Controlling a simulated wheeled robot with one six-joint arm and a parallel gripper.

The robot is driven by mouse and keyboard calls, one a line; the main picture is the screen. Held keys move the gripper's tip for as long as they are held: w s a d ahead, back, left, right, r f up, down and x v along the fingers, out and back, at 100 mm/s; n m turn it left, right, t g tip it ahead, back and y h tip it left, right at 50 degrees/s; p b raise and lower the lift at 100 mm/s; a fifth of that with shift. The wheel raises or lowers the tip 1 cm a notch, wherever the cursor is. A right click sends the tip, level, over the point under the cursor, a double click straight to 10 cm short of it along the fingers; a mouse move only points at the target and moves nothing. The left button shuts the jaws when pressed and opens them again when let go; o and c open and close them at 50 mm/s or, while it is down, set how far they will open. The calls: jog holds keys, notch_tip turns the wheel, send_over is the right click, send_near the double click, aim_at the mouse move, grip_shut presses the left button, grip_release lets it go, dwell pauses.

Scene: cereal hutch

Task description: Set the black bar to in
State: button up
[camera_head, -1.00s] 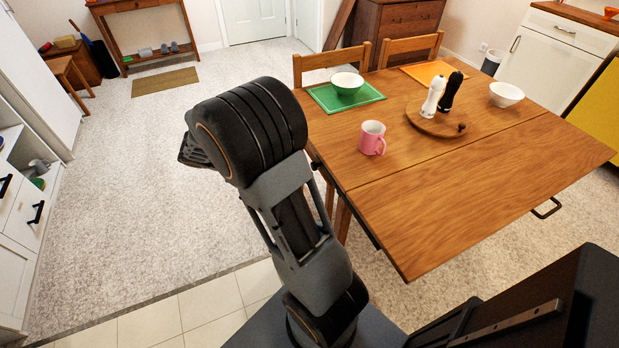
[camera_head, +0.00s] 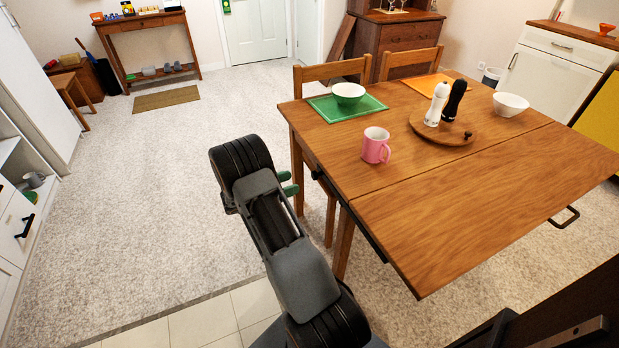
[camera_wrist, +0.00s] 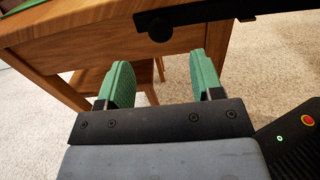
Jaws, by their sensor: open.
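The wooden table (camera_head: 460,210) stands at the right with a leaf on its near side. A black bar (camera_wrist: 230,15) with a rounded end crosses the top right of the wrist view, by the table's wooden side. In the head view a dark bar (camera_head: 366,230) shows below the leaf's left edge. My gripper (camera_wrist: 158,80) has two green fingers, apart with nothing between them. The bar is beyond the fingertips, and no contact shows. In the head view the green fingers (camera_head: 288,184) show beside the table's left side, partly behind my arm.
A pink mug (camera_head: 376,146), a green mat (camera_head: 325,108) with a bowl, and a round board with two mills stand on the table. A chair (camera_head: 330,72) is behind it. A black loop (camera_head: 565,216) shows under the leaf's right side.

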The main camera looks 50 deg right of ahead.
aim_at(313, 175)
jog(key=x, duration=0.7)
jog(key=shift+s+d, duration=0.1)
jog(key=shift+d, duration=0.15)
grip_shut()
dwell(0.3)
